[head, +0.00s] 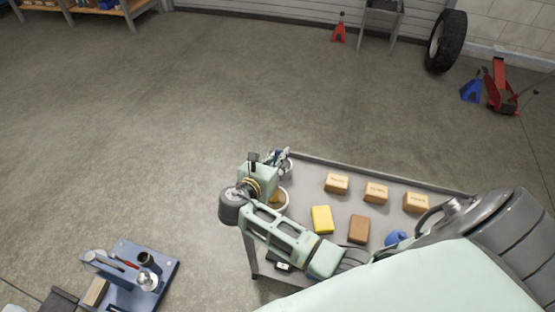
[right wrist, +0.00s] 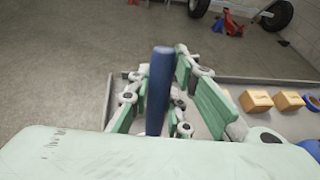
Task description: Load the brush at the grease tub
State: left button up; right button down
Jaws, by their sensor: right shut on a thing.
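My right gripper (head: 279,160) is over the left end of a grey cart top. In the right wrist view its green-padded fingers (right wrist: 160,95) are shut on the upright dark blue handle (right wrist: 160,85) of the brush. The brush's bristle end is hidden. A round, pale-rimmed tub (head: 283,199), which looks like the grease tub, stands on the cart beside my right wrist and is partly covered by it. I cannot tell whether the brush touches any grease. My left gripper is not in view.
On the cart (head: 300,167) are several labelled tan boxes (head: 376,193), a yellow block (head: 322,219), a brown block (head: 358,229) and a blue item (head: 396,238). A blue tool tray (head: 125,285) is at lower left. The floor between them is clear.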

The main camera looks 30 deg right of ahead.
jog(key=shift+s+f+p, duration=0.1)
jog(key=shift+f+p, duration=0.1)
jog(key=shift+p, duration=0.2)
dwell(1.4)
jog(key=shift+r, duration=0.1)
notch_tip(320, 180, up, 7)
jog(key=p, duration=0.8)
jog(key=shift+r+p, duration=0.1)
jog(key=shift+p, duration=0.25)
dwell(0.4)
